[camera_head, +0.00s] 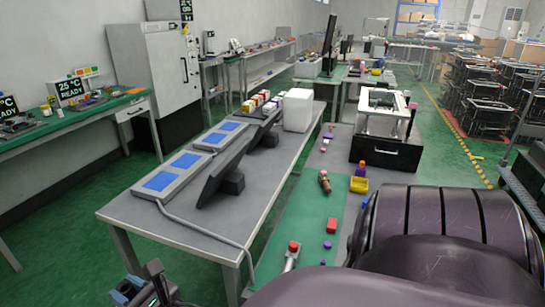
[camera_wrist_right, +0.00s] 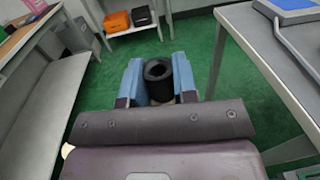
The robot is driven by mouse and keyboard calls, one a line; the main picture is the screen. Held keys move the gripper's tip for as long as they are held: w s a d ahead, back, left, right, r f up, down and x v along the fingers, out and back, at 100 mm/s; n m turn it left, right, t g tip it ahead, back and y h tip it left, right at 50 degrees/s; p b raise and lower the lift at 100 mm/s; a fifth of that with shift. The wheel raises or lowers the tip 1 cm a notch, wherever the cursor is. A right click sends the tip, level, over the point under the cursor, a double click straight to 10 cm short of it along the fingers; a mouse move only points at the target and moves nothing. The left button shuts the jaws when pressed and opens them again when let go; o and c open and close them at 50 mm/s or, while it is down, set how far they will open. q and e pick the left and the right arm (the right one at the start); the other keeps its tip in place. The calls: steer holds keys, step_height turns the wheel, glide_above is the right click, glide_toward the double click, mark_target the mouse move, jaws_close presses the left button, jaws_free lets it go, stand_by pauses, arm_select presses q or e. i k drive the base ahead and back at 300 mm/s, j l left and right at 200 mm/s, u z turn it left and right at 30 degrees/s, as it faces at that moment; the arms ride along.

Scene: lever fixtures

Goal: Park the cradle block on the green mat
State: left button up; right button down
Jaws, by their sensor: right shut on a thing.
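My right gripper (camera_head: 138,290) shows at the bottom left in the head view, beside the near end of the grey table. In the right wrist view its two blue fingers (camera_wrist_right: 159,82) are shut on a black hollow cylindrical piece (camera_wrist_right: 158,69), held above the green floor. I cannot tell whether this piece is the cradle block. A green mat (camera_head: 296,219) lies on the bench right of the grey table. On it are a red block (camera_head: 332,225), small purple pieces (camera_head: 327,244) and a red-topped metal fixture (camera_head: 291,257). My left gripper is not in view.
The grey table (camera_head: 125,208) carries blue-topped panels (camera_head: 160,181), a dark monitor (camera_head: 222,174) and a white box (camera_head: 298,110). A yellow bin (camera_head: 359,184) and a black-based machine (camera_head: 386,152) stand farther along the bench. My purple arm hides the lower right.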

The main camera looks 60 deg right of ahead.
mark_target(309, 224)
steer(key=i+z, duration=0.2)
steer(key=z, duration=0.15)
steer(key=i+z, duration=0.2)
steer(key=z, duration=0.15)
steer(key=i+z, duration=0.15)
steer(key=z, duration=0.2)
steer(key=i+z, duration=0.1)
steer(key=z, duration=0.25)
steer(key=i+z, duration=0.15)
steer(key=z, duration=0.15)
steer(key=i+z, duration=0.1)
steer(key=z, duration=0.25)
steer(key=i+j+z, duration=0.2)
steer(key=i+l, duration=0.05)
steer(key=l, duration=0.05)
